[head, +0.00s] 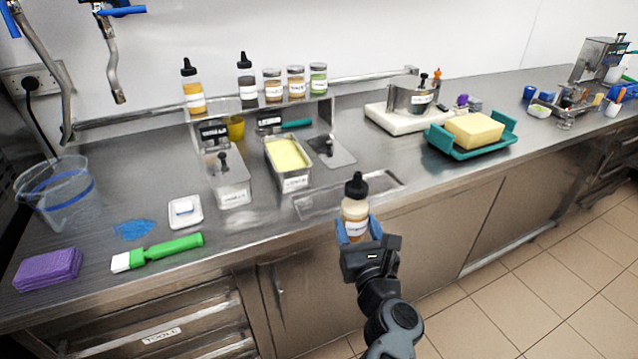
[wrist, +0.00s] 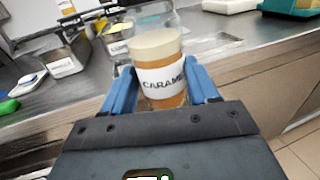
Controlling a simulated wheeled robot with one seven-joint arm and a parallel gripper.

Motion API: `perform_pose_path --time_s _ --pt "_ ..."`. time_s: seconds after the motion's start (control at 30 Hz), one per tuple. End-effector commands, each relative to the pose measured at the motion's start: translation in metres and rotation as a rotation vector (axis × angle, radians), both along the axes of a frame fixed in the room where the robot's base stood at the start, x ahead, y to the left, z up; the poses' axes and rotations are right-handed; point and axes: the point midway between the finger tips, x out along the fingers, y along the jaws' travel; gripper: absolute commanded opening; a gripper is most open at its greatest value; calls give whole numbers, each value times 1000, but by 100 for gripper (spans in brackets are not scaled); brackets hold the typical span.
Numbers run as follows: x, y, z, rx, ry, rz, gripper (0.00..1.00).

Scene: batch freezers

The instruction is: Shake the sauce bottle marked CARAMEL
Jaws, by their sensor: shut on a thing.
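The sauce bottle (head: 355,211) has a black nozzle cap, a pale upper part and an amber lower part. In the wrist view the bottle (wrist: 160,72) shows a white label reading CARAMEL, with its cap out of the frame. My gripper (head: 355,232) is shut on the bottle, one blue finger on each side. The gripper (wrist: 163,95) holds it nearly upright in front of the counter's front edge, near the recessed metal tray. The bottle's lower end is partly hidden behind my gripper.
The steel counter (head: 375,170) has metal bins, one with yellow contents (head: 288,155). Two other sauce bottles (head: 193,88) (head: 247,82) and jars stand on the shelf behind. A teal tray (head: 440,145) with a yellow block sits right. A green brush (head: 160,252) and purple sponge (head: 48,269) lie left.

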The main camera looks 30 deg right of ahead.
Motion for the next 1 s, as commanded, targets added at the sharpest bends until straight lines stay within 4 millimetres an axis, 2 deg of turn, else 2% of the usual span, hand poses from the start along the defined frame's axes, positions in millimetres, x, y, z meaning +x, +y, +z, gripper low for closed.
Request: perform_pose_path --time_s 0.37,0.4,0.5,0.57,0.6,0.7,0.77,0.8,0.83,0.9,0.93,1.0 --pt "0 0 1 0 -1 0 23" --pt "0 0 13 -1 -6 -2 23" --pt "0 -1 65 1 -9 -9 23" --pt "0 -1 74 2 -4 -4 23" --pt "0 0 63 1 2 2 23" --pt "0 1 8 -1 8 9 23" --pt "0 0 -2 0 2 5 22" --pt "0 0 4 0 -3 1 23" --pt "1 0 18 0 -8 -2 23" --pt "-1 -1 57 1 -10 -11 23" --pt "0 -1 69 2 -10 -9 23" --pt "0 -1 70 2 -2 -2 23"
